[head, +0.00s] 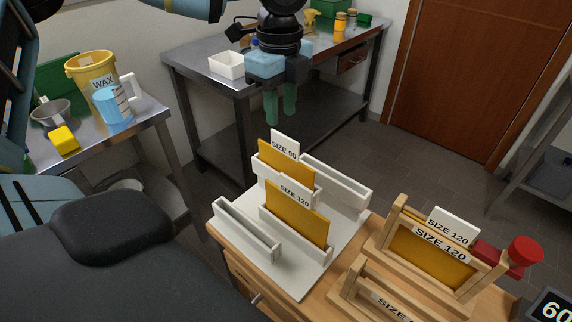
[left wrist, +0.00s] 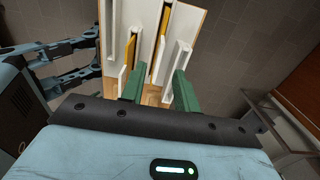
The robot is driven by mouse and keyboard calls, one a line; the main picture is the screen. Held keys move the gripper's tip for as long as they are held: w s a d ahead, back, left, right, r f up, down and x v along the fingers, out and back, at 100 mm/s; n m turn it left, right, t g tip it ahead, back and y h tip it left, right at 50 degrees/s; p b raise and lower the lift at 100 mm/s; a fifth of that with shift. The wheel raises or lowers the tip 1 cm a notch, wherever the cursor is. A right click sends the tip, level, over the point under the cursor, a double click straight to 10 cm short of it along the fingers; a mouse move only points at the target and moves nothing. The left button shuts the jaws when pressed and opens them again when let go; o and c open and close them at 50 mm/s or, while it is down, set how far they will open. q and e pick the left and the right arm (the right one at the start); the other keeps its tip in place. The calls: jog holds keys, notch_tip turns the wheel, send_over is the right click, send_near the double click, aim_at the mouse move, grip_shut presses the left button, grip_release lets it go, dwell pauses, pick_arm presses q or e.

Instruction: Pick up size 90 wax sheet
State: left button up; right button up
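The size 90 wax sheet (head: 285,157) is orange-yellow and stands upright in a slot of the white rack (head: 302,282). Its white tag (head: 285,144) reads SIZE 90. A size 120 wax sheet (head: 297,213) with its own tag stands in the slot in front of it. My left gripper (head: 281,113) points down with green fingers, above and behind the size 90 tag in the head view. It is open and empty, with a clear gap between the fingers (left wrist: 157,90) in the left wrist view. The rack (left wrist: 142,45) lies beyond them. My right gripper is not in view.
Empty white slots flank the sheets. Wooden frames (head: 440,240) with a SIZE 120 sheet and a red knob (head: 525,250) stand to the right on the wooden cabinet. A metal table (head: 200,75) is behind; a wax bucket (head: 92,75) is at left.

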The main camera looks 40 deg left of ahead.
aim_at(285, 136)
pick_arm(q)
jog(key=shift+s+d+f+p, duration=0.1)
jog(key=shift+d+f+p, duration=0.15)
jog(key=shift+f, duration=1.5)
jog(key=shift+d+f+p, duration=0.1)
jog(key=shift+d+f, duration=0.15)
jog(key=shift+f, duration=1.5)
grip_shut()
